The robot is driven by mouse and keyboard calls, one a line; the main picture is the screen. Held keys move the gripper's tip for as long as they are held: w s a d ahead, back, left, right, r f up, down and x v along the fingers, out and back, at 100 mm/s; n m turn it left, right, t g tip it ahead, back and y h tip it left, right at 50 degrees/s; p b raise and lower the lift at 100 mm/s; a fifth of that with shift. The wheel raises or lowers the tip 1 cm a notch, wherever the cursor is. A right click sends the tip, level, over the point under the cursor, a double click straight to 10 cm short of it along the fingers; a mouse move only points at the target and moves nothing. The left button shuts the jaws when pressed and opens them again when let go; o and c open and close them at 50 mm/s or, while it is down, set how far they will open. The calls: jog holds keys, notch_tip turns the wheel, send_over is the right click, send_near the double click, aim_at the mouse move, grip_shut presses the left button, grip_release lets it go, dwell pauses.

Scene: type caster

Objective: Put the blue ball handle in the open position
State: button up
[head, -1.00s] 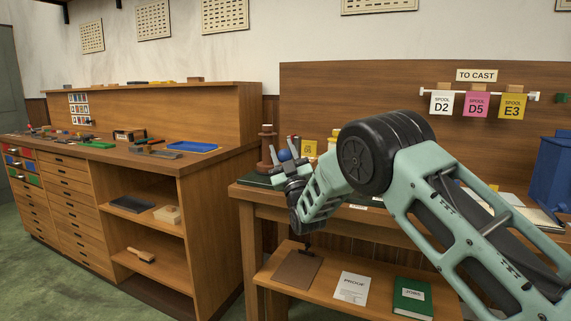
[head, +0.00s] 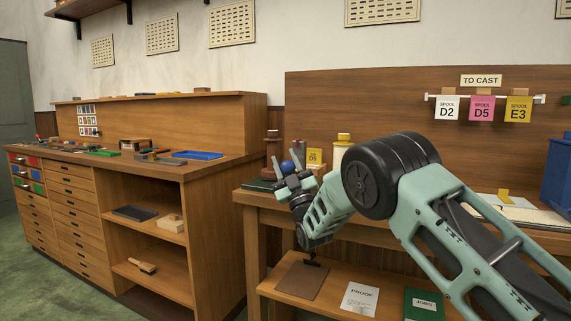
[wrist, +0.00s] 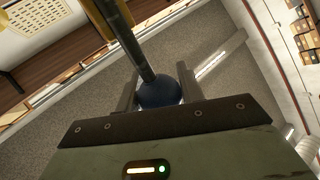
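The blue ball handle (wrist: 160,92) sits between the two fingers of my gripper (wrist: 157,88) in the wrist view. A dark rod (wrist: 133,50) meets the ball and runs up to a yellow part at the top. The ball's lower edge is hidden by the gripper body. In the head view the small blue ball (head: 287,166) shows between the spread fingertips of my gripper (head: 286,163). The fingers stand on both sides of the ball, and the gripper looks open. Contact between fingers and ball is too small to tell. My arm hides much of the caster.
A brown wooden stand (head: 272,146) and a yellow-topped jar (head: 342,150) are close to my gripper. The bench's lower shelf holds a brown pad (head: 302,280), a proof sheet (head: 358,298) and a green book (head: 423,304). A drawer cabinet (head: 70,205) stands at left.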

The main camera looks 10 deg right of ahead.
jog(key=o, duration=0.4)
jog(key=shift+f, duration=0.2)
jog(key=shift+s, duration=0.1)
jog(key=b+v, duration=0.8)
jog(key=v, duration=0.9)
jog(key=shift+s+f, duration=0.15)
